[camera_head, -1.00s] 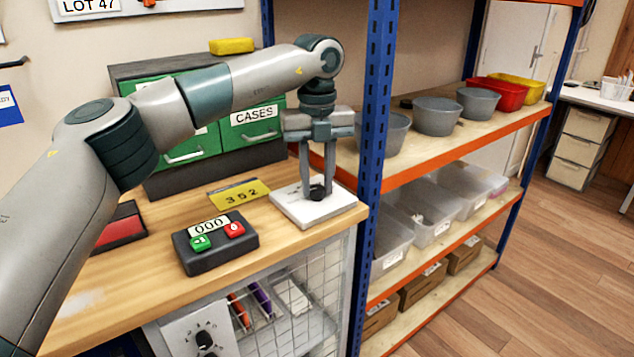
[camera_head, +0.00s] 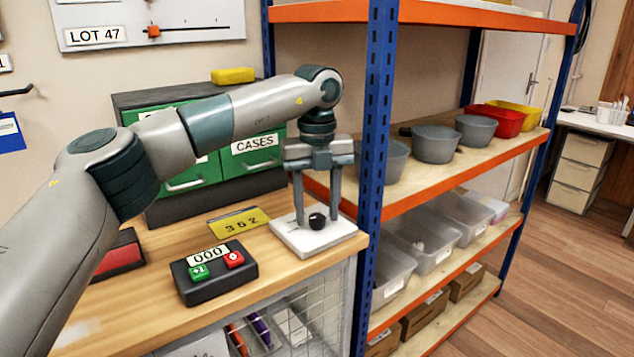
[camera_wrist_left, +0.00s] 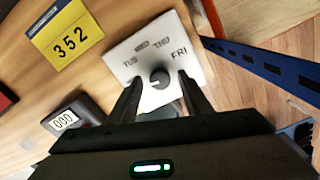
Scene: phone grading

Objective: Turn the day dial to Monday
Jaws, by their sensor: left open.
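The day dial is a small black round knob (camera_head: 317,221) on a white square plate (camera_head: 290,243) at the bench's right end. I see no Monday label; the plate's lower part is hidden by the gripper. The knob's pointing direction is unclear. My left gripper (camera_head: 317,217) points down, open, its fingers on either side of the knob with gaps. My right gripper is not in view.
A black box with green and red buttons and a 000 display (camera_head: 215,273) stands left of the plate. A yellow 352 card (camera_head: 238,222) lies behind. Green CASES drawers (camera_head: 250,152) stand at the back. A blue rack post (camera_head: 378,180) rises close right of the gripper.

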